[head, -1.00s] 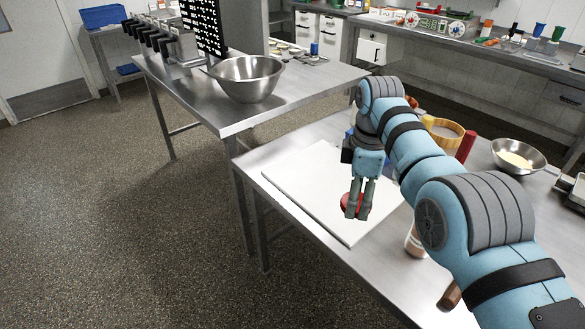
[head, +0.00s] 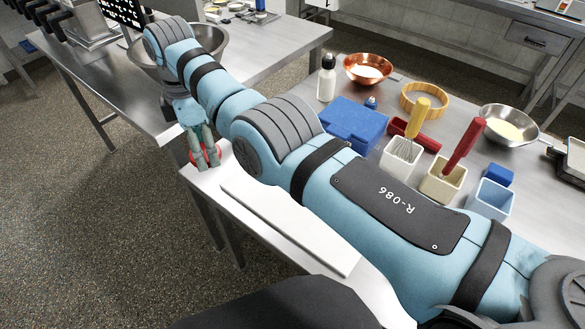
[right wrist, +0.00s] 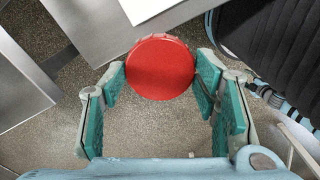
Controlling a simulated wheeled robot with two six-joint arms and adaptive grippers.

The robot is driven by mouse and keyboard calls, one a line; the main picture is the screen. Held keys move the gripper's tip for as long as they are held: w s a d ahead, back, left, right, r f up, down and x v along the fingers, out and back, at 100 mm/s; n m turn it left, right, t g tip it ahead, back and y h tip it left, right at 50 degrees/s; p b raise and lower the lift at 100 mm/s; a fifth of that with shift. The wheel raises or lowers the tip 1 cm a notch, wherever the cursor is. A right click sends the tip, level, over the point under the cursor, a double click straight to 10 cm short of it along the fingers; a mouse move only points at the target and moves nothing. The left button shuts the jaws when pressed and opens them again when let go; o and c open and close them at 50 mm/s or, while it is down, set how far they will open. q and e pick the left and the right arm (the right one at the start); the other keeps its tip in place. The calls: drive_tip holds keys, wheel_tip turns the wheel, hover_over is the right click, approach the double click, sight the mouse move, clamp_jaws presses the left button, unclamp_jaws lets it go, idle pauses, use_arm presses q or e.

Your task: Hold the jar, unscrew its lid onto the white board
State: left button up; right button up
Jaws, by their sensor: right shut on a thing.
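A round red lid (head: 215,153) is held between the fingertips of my right gripper (head: 205,158). In the right wrist view the lid (right wrist: 160,67) lies flat between the two green-padded fingers, with floor and a table edge behind it. The white board (head: 290,225) lies on the near table, partly hidden by my right arm. The lid is off the board's left end, near the table's corner. A corner of a white surface, likely the board, shows at the top of the right wrist view (right wrist: 148,9). I cannot see the jar. My left gripper is not in view.
A steel bowl (head: 213,45) stands on the other table behind my right arm. Right of the arm are a blue case (head: 350,124), a white bottle (head: 327,78), a copper bowl (head: 368,68), a wooden ring (head: 408,95) and several utensil pots. Floor shows left of the near table.

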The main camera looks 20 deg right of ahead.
use_arm(q)
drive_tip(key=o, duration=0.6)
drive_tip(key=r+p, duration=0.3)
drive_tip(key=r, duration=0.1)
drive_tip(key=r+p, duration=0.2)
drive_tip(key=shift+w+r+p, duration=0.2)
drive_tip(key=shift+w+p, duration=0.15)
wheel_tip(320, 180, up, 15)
drive_tip(key=p, duration=1.5)
use_arm(e)
drive_tip(key=s+d+r+m, duration=0.3)
drive_tip(key=d+m, duration=0.1)
drive_tip(key=d, duration=0.6)
drive_tip(key=s+d+r+m, duration=0.25)
drive_tip(key=d+m, duration=0.25)
drive_tip(key=d, duration=0.5)
drive_tip(key=f+b, duration=0.3)
drive_tip(key=f, duration=0.4)
drive_tip(key=f+b, duration=0.3)
drive_tip(key=f, duration=0.4)
drive_tip(key=s+d+f+b, duration=0.1)
drive_tip(key=f+b, duration=0.2)
drive_tip(key=f, duration=0.4)
drive_tip(key=shift+f, duration=0.2)
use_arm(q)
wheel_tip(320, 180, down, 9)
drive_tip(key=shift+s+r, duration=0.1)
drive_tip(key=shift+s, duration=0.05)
use_arm(e)
drive_tip(key=shift+w, duration=0.1)
